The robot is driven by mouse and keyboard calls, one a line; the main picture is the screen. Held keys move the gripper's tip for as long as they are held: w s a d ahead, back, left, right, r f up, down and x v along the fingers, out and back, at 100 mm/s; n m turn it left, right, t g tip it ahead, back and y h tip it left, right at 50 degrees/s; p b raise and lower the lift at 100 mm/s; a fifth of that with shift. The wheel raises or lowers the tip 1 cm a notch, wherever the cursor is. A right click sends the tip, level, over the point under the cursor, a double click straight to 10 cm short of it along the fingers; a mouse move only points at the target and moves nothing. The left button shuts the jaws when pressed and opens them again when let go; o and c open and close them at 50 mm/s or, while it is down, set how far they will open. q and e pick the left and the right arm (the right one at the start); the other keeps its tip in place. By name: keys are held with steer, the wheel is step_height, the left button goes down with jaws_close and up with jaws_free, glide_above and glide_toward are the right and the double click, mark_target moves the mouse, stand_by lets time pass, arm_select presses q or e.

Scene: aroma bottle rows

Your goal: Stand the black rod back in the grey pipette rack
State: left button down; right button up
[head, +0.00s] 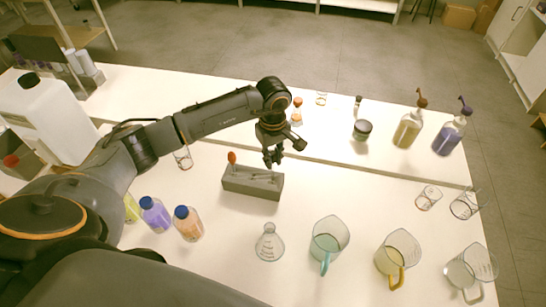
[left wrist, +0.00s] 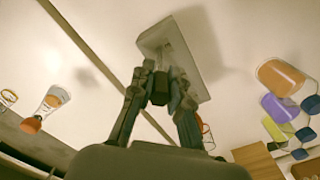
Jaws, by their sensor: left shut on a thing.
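The grey pipette rack (head: 250,188) is a low oblong block on the near white table, near the middle of the head view. An orange-topped pipette (head: 231,157) stands at its left end. My left gripper (head: 273,161) points down just above and behind the rack's right end. In the left wrist view its fingers (left wrist: 162,76) are shut on a small dark piece, the black rod (left wrist: 160,97), seen roughly end-on. The rack (left wrist: 197,65) lies beyond the fingertips there. The rod's lower end is hard to make out against the rack. My right gripper is not in view.
A conical flask (head: 269,245) and several beakers, including a teal-handled one (head: 328,240), stand in front and to the right. Blue-capped bottles (head: 187,224) stand front left. Pump bottles (head: 408,130) and a dark-lidded jar (head: 362,130) stand behind. Clear table surrounds the rack.

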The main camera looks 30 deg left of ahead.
arm_select(q)
steer(key=shift+f, duration=0.35)
steer(key=shift+f+b, duration=0.9)
steer(key=shift+b, duration=0.15)
steer(key=shift+f, duration=0.1)
steer(key=c, duration=1.2)
jaws_free()
steer(key=shift+r+p, duration=1.15)
steer(key=shift+r, duration=1.4)
